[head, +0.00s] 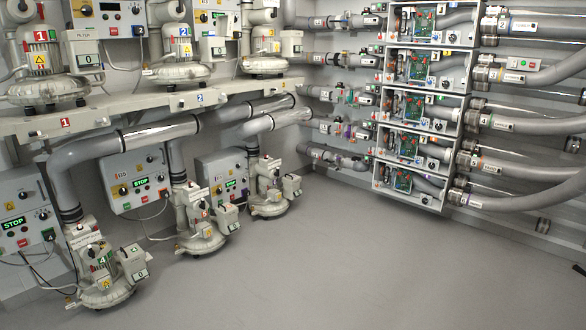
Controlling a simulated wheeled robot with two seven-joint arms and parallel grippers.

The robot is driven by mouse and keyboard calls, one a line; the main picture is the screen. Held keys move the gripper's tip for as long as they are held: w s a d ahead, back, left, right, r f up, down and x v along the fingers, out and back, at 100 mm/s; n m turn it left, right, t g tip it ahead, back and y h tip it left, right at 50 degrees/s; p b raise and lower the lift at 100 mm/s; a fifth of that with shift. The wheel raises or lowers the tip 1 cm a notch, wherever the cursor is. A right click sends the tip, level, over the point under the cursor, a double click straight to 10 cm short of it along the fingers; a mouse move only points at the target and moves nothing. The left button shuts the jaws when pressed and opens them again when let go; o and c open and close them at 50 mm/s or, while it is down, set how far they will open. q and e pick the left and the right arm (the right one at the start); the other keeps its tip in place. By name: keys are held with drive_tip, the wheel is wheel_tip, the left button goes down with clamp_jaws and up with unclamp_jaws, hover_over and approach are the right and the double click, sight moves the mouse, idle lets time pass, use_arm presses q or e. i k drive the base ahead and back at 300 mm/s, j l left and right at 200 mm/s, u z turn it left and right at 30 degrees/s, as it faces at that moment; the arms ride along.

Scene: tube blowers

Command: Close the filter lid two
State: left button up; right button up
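The blower marked 2 (176,72) stands on the upper left shelf, with a small white box (211,50) on its right side. At the upper right, several open-fronted white boxes are stacked on the wall, with green circuit boards inside. The top box (432,22) and the one below it (419,66) show their insides. Neither of my grippers is in view.
Blowers marked 1 (45,83), 4 (105,272) and 5 (201,231) stand at left. Control boxes and grey pipes (160,132) line the left wall. Thick hoses (520,158) run along the right wall. The grey floor (330,260) is clear in the middle.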

sight(225, 24)
drive_tip(key=i+l+z, duration=0.4)
drive_tip(key=i, duration=0.3)
drive_tip(key=i+z, duration=0.45)
drive_tip(key=i, duration=0.25)
drive_tip(key=i+l+u, duration=0.1)
drive_tip(key=i, duration=1.35)
drive_tip(key=i+l+u, duration=0.1)
drive_tip(key=i+u, duration=0.3)
drive_tip(key=i+l+u, duration=0.2)
drive_tip(key=i+u, duration=0.2)
drive_tip(key=i+l+u, duration=0.6)
drive_tip(key=u, duration=0.15)
drive_tip(key=i+l+u, duration=0.15)
drive_tip(key=l+u, duration=0.2)
drive_tip(key=i+l+u, duration=0.1)
drive_tip(key=l+u, duration=0.65)
drive_tip(key=i+l+u, duration=0.1)
drive_tip(key=l+u, duration=0.15)
drive_tip(key=l, duration=0.35)
